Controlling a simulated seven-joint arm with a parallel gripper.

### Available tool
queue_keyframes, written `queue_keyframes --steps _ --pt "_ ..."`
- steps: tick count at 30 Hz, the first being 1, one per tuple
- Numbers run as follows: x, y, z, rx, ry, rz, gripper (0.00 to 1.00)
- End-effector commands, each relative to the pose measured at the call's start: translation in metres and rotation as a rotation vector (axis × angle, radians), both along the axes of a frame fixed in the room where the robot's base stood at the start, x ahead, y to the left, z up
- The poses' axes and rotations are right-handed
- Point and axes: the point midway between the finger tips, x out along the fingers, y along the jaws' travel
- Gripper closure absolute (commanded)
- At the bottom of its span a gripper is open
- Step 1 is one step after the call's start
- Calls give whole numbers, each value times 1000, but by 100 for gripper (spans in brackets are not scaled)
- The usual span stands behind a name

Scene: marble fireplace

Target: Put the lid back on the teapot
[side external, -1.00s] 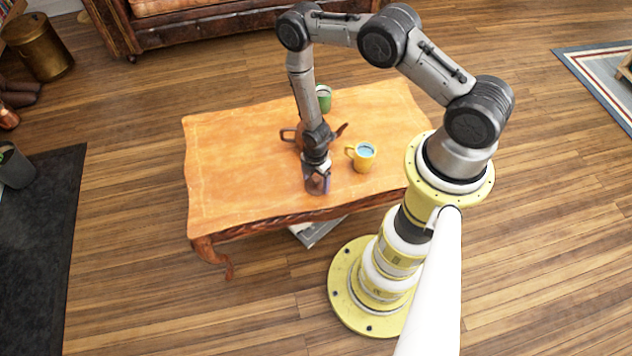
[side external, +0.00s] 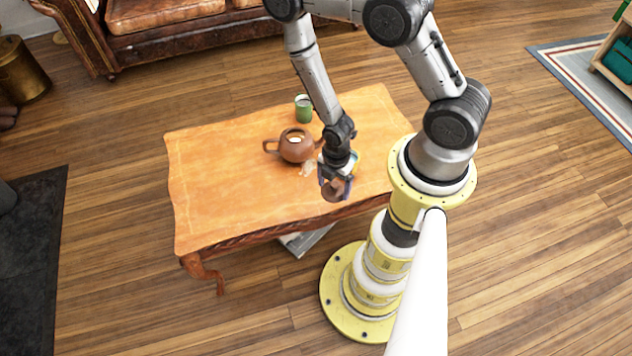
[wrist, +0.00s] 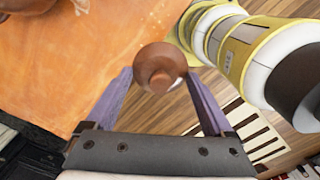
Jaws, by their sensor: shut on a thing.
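The brown teapot (side external: 297,146) stands upright on the wooden table with its top open and a pale inside showing. Its handle points left, and its spout side is partly behind my arm. My gripper (side external: 335,187) is shut on the round brown lid (wrist: 160,68), above the table's front edge and to the front right of the teapot. In the wrist view the lid sits between the two purple fingers (wrist: 160,85), its knob facing the camera.
The orange-brown table (side external: 225,190) is clear on its left half. A leather sofa (side external: 170,35) is at the back.

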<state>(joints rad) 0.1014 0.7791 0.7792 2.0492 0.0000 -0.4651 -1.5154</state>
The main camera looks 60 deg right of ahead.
Motion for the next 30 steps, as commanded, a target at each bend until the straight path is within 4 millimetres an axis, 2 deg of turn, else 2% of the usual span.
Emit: queue_keyframes --steps 3,10,12,14,17,22,26,30 --pt "-17 2 7 0 1 0 69" --pt "-39 4 13 0 1 9 69" --pt "-40 4 10 0 -3 18 69" --pt "-32 3 6 -1 -6 28 69" --pt "-8 -2 0 -2 -11 29 69" --pt "52 -23 -1 -2 -16 5 69" --pt "103 -49 8 -4 -16 -28 69" --pt "151 -81 26 -3 -13 -71 69"
